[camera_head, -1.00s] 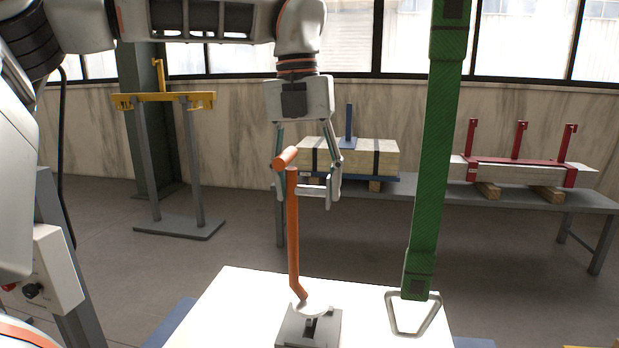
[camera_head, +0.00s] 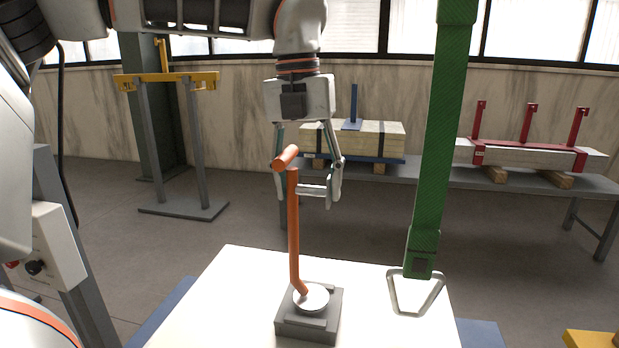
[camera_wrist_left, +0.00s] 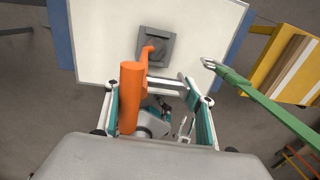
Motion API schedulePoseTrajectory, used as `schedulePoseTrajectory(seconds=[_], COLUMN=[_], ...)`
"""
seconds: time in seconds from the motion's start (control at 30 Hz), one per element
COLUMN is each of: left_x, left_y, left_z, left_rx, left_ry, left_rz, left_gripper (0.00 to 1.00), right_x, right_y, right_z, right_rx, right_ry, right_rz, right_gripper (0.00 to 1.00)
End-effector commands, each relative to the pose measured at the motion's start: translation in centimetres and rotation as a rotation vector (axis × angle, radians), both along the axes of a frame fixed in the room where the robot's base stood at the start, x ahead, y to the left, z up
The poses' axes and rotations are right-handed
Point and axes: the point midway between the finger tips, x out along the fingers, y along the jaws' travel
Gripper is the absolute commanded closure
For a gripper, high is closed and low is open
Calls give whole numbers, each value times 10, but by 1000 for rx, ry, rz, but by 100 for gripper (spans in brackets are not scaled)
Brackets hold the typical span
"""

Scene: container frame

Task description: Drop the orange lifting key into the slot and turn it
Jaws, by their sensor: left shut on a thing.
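The orange lifting key (camera_head: 293,232) stands nearly upright, with a thick crosspiece at its top and a bent lower end. My left gripper (camera_head: 312,190) has its fingers on either side of a pale bar beside the key's shaft and is shut on the key. In the left wrist view the key (camera_wrist_left: 131,98) is beside the left finger. The key's lower end overlaps a pale disc (camera_head: 318,297) on a grey slotted block (camera_head: 306,326). I cannot tell if it touches or enters the slot. The block also shows in the wrist view (camera_wrist_left: 171,36). My right gripper is out of view.
The block sits on a white table top (camera_head: 240,270). A green strap (camera_head: 432,165) with a metal ring (camera_head: 417,310) hangs to the right of the key. A yellow-topped stand (camera_head: 165,82) is at the back left. A grey bench (camera_head: 460,178) with loads stands behind.

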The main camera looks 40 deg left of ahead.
Motion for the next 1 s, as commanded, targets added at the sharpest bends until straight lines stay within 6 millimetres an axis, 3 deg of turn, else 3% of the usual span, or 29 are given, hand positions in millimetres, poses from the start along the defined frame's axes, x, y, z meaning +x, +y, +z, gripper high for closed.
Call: schedulePoseTrajectory(seconds=[0.2,0.37,1.0], left_x=[0,0,4], left_y=[0,0,0], left_z=[-6,-4,-4], left_rx=[-1,0,2], left_ry=[-4,-6,-6], left_rz=[-11,-124,-746], left_gripper=[100,100,100], right_x=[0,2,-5], right_y=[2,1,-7], right_z=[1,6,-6], right_rx=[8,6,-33], right_ry=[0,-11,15], right_rz=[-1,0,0], right_gripper=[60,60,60])
